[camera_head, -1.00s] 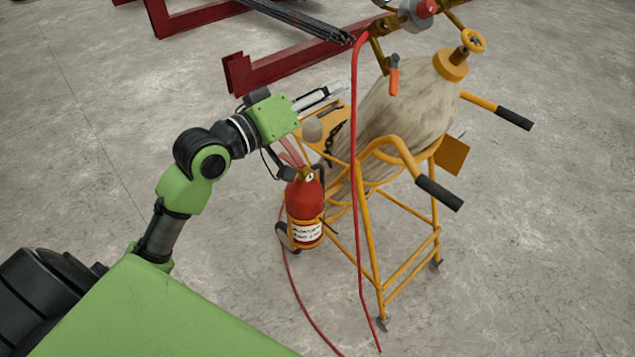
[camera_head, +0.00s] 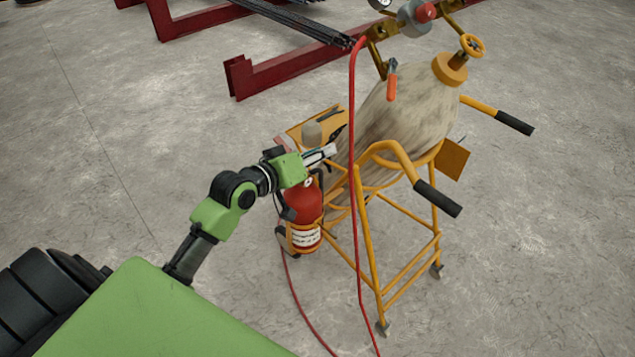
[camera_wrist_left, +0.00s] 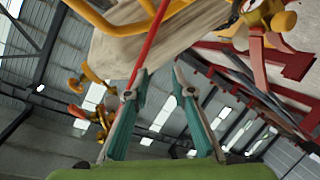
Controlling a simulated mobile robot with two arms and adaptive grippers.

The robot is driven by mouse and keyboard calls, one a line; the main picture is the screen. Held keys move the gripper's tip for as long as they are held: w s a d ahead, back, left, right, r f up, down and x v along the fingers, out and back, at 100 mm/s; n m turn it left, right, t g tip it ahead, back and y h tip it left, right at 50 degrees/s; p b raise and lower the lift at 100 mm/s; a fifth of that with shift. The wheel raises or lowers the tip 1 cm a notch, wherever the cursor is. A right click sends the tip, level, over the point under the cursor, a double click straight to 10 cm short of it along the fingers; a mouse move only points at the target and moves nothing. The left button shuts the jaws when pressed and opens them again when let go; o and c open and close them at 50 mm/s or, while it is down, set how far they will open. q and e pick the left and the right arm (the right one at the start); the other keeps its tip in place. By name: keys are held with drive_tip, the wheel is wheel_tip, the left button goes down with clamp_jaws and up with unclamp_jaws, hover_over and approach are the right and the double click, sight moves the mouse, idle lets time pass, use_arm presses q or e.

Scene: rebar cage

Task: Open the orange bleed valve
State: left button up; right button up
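The orange bleed valve handle (camera_head: 391,86) hangs below the brass pipework, in front of the upper part of the tilted grey-beige tank (camera_head: 412,110). In the left wrist view a red-orange lever (camera_wrist_left: 258,66) hangs under a brass fitting at the upper right; it looks like the same valve, but I cannot be sure. My left gripper (camera_head: 330,152) is left of and below the handle, beside the tank and above the fire extinguisher, apart from the valve. In the left wrist view its two teal fingers (camera_wrist_left: 156,82) are spread with nothing held between them. My right gripper is out of view.
A red hose (camera_head: 353,190) hangs down right of my left gripper. The yellow cart frame (camera_head: 368,240) with black handles carries the tank. A red fire extinguisher (camera_head: 303,210) stands below my gripper. Red steel beams (camera_head: 285,68) lie behind. The floor at left is clear.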

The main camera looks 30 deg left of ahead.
use_arm(q)
wheel_tip(320, 180, down, 10)
drive_tip(key=g+y, duration=0.1)
drive_tip(key=shift+s+a+f+g, duration=0.15)
drive_tip(key=shift+s+a+g, duration=0.15)
drive_tip(key=shift+s+g, duration=0.1)
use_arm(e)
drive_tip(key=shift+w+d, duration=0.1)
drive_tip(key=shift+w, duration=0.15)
